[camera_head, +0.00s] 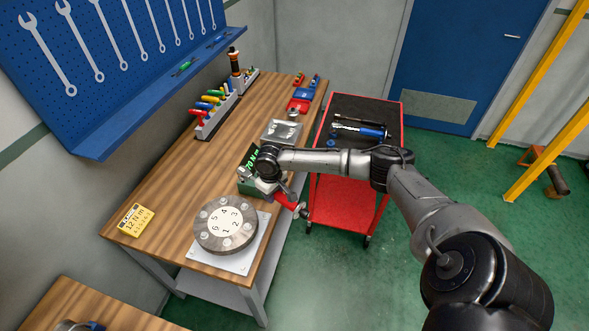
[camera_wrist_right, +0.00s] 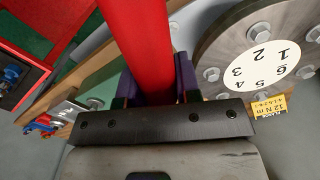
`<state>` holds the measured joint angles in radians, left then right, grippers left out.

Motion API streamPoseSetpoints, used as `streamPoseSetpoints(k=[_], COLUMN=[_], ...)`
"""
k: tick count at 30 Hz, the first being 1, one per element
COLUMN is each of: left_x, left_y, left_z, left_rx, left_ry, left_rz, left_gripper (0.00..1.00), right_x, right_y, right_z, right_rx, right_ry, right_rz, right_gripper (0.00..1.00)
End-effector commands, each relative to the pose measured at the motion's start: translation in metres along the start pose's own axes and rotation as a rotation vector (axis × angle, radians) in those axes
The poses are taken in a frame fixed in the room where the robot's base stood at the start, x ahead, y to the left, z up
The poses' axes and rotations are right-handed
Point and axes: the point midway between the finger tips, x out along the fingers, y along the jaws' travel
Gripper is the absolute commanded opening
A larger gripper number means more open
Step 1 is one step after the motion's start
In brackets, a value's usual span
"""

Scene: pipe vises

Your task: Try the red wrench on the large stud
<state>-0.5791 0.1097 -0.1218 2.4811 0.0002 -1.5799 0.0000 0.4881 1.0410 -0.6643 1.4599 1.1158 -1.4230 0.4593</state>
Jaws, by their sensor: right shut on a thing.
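My right gripper (camera_head: 280,188) is at the front edge of the workbench, between the numbered flange and the green box. It is shut on the red wrench (camera_head: 287,201). In the right wrist view the wrench's red handle (camera_wrist_right: 135,40) rises between the two purple fingers of the right gripper (camera_wrist_right: 155,85). The head of the wrench is out of sight or hidden in both views. A grey metal block (camera_head: 282,131) with a stud-like part (camera_head: 293,113) beside it stands behind the arm; I cannot tell whether this is the large stud. My left gripper is not in view.
The round flange (camera_head: 226,224), numbered with bolts, sits on a pale plate, close to the gripper. A green box with a lit display (camera_head: 251,158) stands behind it. A yellow sign (camera_head: 135,220) is at left. A red cart (camera_head: 345,200) holds a blue-handled tool (camera_head: 371,131).

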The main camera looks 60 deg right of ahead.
Motion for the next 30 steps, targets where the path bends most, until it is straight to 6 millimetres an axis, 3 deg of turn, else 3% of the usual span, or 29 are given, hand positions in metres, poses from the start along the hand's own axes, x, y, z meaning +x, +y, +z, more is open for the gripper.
streamPoseSetpoints(k=[1,3,10,30], left_x=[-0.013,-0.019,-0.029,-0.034], left_y=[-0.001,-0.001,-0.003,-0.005], left_z=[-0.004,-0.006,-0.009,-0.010], left_rx=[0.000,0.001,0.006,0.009], left_ry=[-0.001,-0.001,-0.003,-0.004], left_rz=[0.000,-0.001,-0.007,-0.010], left_gripper=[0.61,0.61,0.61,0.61], right_x=[-0.005,-0.005,-0.004,-0.004], right_y=[0.019,0.040,0.077,0.085], right_z=[0.005,0.010,0.020,0.022], right_rx=[0.010,0.012,0.012,0.010], right_ry=[-0.004,-0.003,0.000,0.001], right_rz=[0.002,0.002,-0.002,-0.003], right_gripper=[0.00,0.00,0.00,0.00])
